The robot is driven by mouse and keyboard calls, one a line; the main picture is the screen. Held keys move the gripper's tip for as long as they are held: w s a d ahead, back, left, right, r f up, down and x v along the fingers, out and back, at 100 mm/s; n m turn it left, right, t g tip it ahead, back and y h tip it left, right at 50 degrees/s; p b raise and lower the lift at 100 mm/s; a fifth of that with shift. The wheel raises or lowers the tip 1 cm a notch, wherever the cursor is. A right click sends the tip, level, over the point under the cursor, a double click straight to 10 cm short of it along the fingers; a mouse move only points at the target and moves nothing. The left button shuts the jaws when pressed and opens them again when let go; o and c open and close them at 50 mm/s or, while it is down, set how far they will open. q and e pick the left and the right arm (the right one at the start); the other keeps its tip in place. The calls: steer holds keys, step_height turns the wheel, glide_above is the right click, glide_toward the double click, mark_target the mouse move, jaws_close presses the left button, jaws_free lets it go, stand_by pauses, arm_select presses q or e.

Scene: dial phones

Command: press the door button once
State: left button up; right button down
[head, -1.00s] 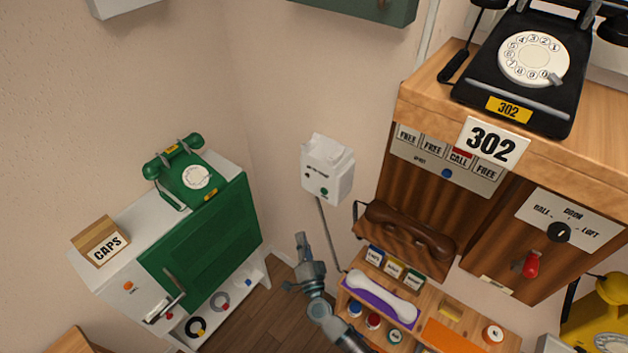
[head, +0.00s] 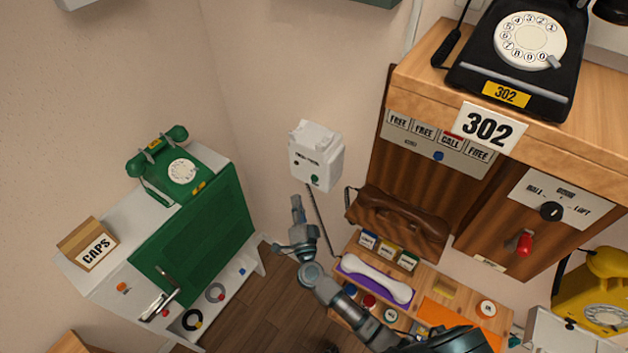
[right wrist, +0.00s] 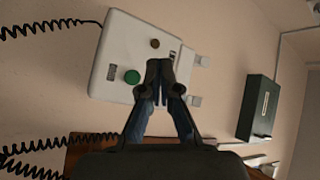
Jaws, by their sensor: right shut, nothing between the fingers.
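A white box (head: 302,171) hangs on the wall in the middle of the head view. It has a green round button (head: 315,179) and a small dark knob on its front; its label is too small to read. The right wrist view shows the same box (right wrist: 112,50), with the green button (right wrist: 132,77) left of the fingertips and a brown knob (right wrist: 155,43) above them. My right gripper (head: 297,203) is shut and empty, just below the box in the head view. In the right wrist view its fingertips (right wrist: 160,72) overlap the box's edge; contact cannot be told. My left gripper is not in view.
A brown handset (head: 400,222) and a wooden shelf with a white handset (head: 376,280) are right of my arm. A green phone (head: 178,170) stands on a white cabinet at left. A wooden cabinet carries a black phone (head: 515,60). Wall left of the box is clear.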

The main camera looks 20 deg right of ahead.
mark_target(314, 179)
steer(key=w+d, duration=0.3)
steer(key=d, duration=0.1)
steer(key=shift+w+d, duration=0.35)
steer(key=shift+d, duration=0.05)
steer(key=shift+a, duration=0.1)
stand_by(0.3)
stand_by(0.7)
steer(key=shift+w+d+r+p, duration=0.1)
steer(key=shift+w+d+p, duration=0.1)
steer(key=shift+d+p, duration=0.15)
steer(key=shift+w+d, duration=0.25)
steer(key=shift+d, duration=0.1)
stand_by(0.6)
steer(key=shift+a, duration=0.1)
steer(key=shift+s+a+p, duration=0.45)
steer(key=shift+s+a, duration=0.1)
steer(key=shift+a, duration=0.05)
